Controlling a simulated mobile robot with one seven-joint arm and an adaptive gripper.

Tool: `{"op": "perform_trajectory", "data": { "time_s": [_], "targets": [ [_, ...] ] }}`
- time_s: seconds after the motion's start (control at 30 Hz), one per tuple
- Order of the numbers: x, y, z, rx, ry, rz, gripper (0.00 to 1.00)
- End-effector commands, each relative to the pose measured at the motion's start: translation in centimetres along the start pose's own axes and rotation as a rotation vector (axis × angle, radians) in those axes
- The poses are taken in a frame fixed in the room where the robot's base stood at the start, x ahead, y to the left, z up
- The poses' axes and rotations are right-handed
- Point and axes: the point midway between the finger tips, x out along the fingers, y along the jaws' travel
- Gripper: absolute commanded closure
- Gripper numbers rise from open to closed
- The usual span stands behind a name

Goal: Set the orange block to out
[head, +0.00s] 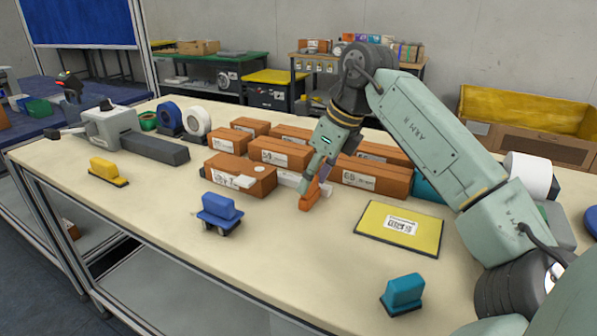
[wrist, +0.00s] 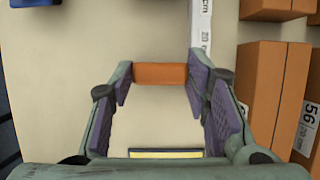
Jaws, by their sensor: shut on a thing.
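The orange block (head: 308,199) is at the middle of the table, in front of the cardboard boxes. My gripper (head: 312,184) points down over it with its fingers on either side of it. In the wrist view the orange block (wrist: 160,74) spans the gap between the purple finger pads of my gripper (wrist: 160,78), which is shut on it. The block is at or very near the tabletop; I cannot tell whether it touches. No place marked "out" can be read in either view.
Brown labelled boxes (head: 281,153) stand close behind and to the right of the gripper. A yellow mat (head: 376,218) with a barcode label lies to the right. A blue block (head: 222,207), yellow block (head: 104,168) and teal block (head: 405,290) stand apart. The front middle of the table is clear.

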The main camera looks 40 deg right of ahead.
Motion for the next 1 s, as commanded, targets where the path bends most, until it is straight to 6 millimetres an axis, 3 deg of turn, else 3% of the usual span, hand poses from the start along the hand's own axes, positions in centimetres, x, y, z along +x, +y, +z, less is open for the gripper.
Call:
{"op": "perform_trajectory", "data": {
  "time_s": [0.1,0.37,0.4,0.67,1.0],
  "targets": [
    [-0.41,0.08,-1.00,0.000,0.000,0.001,1.00],
    [-0.43,0.07,-1.15,0.002,0.003,0.002,1.00],
    [-0.43,0.06,-1.16,0.002,0.003,0.002,0.54],
    [-0.48,0.03,-1.00,0.001,-0.001,-0.001,0.37],
    [-0.75,-0.01,-0.90,0.001,-0.003,-0.003,0.37]
  ]
}}
